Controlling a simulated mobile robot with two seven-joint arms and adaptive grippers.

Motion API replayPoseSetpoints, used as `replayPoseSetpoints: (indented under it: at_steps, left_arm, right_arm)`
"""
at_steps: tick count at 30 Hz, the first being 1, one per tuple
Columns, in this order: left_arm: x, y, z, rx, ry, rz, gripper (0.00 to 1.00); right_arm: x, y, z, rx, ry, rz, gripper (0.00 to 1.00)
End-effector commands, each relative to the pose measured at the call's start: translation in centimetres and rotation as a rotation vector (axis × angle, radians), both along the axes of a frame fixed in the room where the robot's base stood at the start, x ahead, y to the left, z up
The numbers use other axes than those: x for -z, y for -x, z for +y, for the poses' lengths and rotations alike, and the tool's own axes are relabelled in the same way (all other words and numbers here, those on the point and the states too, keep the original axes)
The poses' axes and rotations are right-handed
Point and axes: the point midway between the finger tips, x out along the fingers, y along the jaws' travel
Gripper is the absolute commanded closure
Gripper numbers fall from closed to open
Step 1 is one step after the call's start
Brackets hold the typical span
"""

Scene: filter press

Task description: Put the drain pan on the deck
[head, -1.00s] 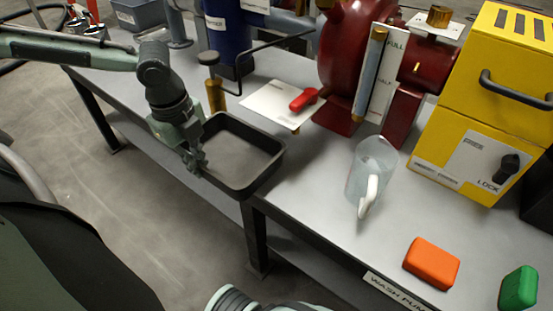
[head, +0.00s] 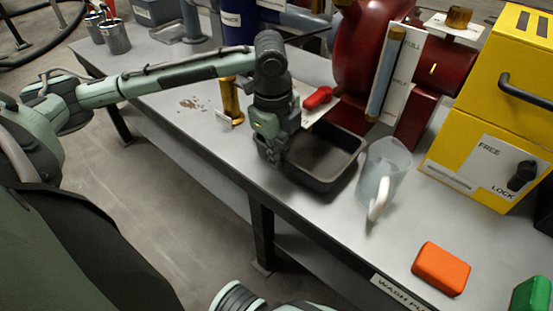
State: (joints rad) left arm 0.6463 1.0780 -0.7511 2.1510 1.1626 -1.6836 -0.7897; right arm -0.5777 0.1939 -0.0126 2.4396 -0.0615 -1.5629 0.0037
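The drain pan (head: 345,146) is a dark, shallow rectangular tray at the middle of the bench, left of the clear jug. It looks level and empty, with its near side by the front edge of the deck (head: 195,125). I cannot tell whether its underside touches the deck. My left gripper (head: 276,158) points down at the pan's left rim and appears shut on it. The arm hides the pan's far left corner.
A clear jug (head: 384,165) stands close to the pan's right. A red-handled valve (head: 318,97) and red press body (head: 362,50) are behind it. Brown spots (head: 192,104) mark clear deck at left. An orange block (head: 441,268) and yellow box (head: 490,120) are at right.

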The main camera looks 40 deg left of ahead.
Motion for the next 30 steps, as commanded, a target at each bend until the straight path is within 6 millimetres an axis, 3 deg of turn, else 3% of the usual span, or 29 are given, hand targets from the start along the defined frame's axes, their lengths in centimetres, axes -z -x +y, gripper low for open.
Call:
replayPoseSetpoints:
  at_steps: [2, 13, 19, 30]
  left_arm:
    - [1.02, 0.23, 0.31, -0.003, -0.005, 0.006, 1.0]
    - [1.24, 0.25, 0.32, -0.002, -0.004, 0.006, 1.0]
    - [1.34, 0.26, 0.32, -0.002, -0.004, 0.006, 0.75]
    - [0.92, 0.23, 0.33, -0.002, -0.004, 0.004, 0.74]
  right_arm:
    - [-0.68, 0.09, 0.05, -0.001, 0.002, -0.008, 0.6]
    - [-1.12, 0.15, 0.03, 0.0, 0.002, -0.011, 0.6]
    - [-0.55, 0.23, -0.06, 0.001, 0.003, -0.004, 0.6]
    - [-0.62, 0.31, -0.07, 0.002, 0.004, -0.003, 0.6]
